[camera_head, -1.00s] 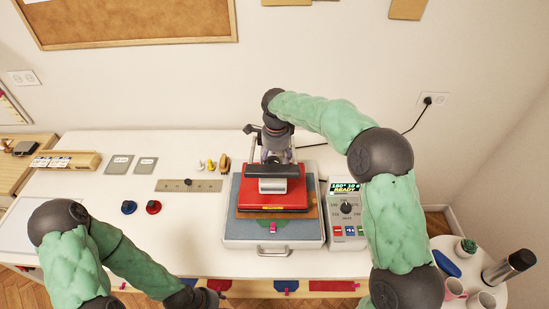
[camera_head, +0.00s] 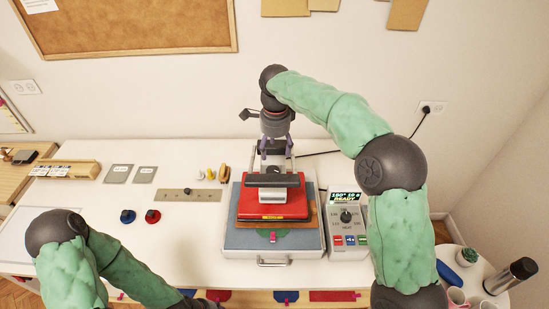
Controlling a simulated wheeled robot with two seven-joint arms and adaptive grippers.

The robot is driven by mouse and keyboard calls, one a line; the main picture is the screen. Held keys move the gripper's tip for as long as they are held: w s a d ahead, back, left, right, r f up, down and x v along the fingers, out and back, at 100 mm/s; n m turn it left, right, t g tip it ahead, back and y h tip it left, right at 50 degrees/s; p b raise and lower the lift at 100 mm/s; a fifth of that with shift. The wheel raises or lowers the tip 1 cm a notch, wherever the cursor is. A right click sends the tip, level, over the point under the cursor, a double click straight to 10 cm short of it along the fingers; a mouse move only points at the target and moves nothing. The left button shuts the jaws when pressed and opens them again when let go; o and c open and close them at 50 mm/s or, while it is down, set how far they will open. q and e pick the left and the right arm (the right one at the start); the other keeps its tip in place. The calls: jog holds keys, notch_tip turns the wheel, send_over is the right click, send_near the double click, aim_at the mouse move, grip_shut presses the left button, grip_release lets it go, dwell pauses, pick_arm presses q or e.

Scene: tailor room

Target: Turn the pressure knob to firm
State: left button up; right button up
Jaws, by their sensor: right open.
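A heat press (camera_head: 234,235) with a red upper plate (camera_head: 258,208) stands on the white table. To its right is a grey control box (camera_head: 350,250) with a lit display reading READY and a round dark knob (camera_head: 346,216). The labels around this knob are too small to read. My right gripper (camera_head: 276,158) points down over the back of the press, behind the grey bar (camera_head: 272,181), open, its fingers apart. It is away from the control box. My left gripper (camera_head: 208,303) is at the bottom edge, mostly cut off, so its jaws cannot be made out.
A blue knob-like piece (camera_head: 127,216) and a red one (camera_head: 153,216) sit left of the press, near a metal strip (camera_head: 205,195). A round side table at the right holds a flask (camera_head: 512,276) and mugs. The left part of the table has free room.

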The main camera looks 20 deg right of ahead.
jog(key=shift+s+r, duration=0.1)
jog(key=shift+r, duration=1.05)
